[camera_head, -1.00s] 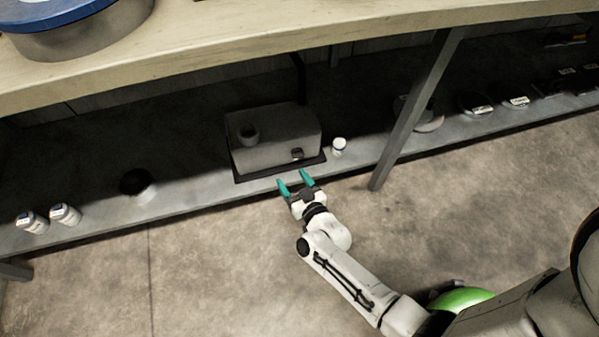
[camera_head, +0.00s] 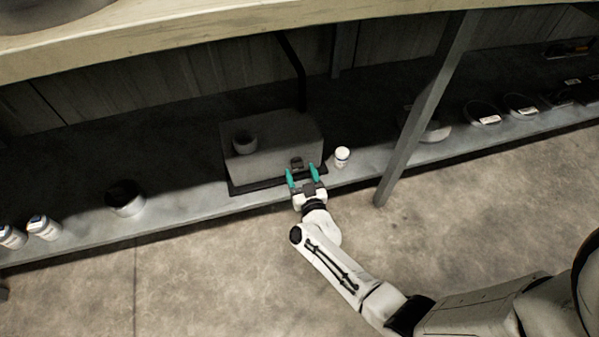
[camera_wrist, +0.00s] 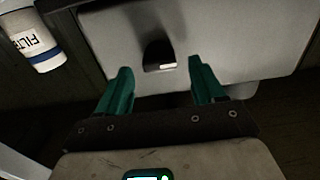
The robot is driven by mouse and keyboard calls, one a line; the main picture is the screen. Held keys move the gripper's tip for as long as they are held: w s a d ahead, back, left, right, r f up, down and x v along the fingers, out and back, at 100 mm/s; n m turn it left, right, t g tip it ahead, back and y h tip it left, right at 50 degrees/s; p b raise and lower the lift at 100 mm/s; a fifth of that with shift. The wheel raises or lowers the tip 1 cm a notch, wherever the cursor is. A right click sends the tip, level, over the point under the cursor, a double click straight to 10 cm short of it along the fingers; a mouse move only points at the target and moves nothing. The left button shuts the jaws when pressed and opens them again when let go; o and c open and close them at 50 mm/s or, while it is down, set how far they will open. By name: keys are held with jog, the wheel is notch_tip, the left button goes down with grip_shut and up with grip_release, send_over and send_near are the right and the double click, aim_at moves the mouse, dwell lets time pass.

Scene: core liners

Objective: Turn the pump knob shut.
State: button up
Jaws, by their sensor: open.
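The pump (camera_head: 275,145) is a grey box on a dark base on the low shelf under the bench. Its knob (camera_head: 296,162) is a small dark piece on the front face, at the lower right. In the wrist view the knob (camera_wrist: 159,55) stands out from the pale pump face (camera_wrist: 235,35), with a light mark at its end. My gripper (camera_head: 303,172) has teal fingers and is at the pump's front. In the wrist view my gripper (camera_wrist: 160,80) is open and empty, with the knob between and beyond its fingertips. I cannot tell any contact with it.
A white bottle (camera_head: 342,157) stands close to the right of the pump; its label shows in the wrist view (camera_wrist: 35,40). A slanted bench leg (camera_head: 420,115) is farther right. A dark-topped jar (camera_head: 126,198) is to the left. The bench top (camera_head: 200,45) overhangs the shelf.

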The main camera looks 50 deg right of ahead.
jog(key=shift+x, duration=0.95)
jog(key=c, duration=1.1)
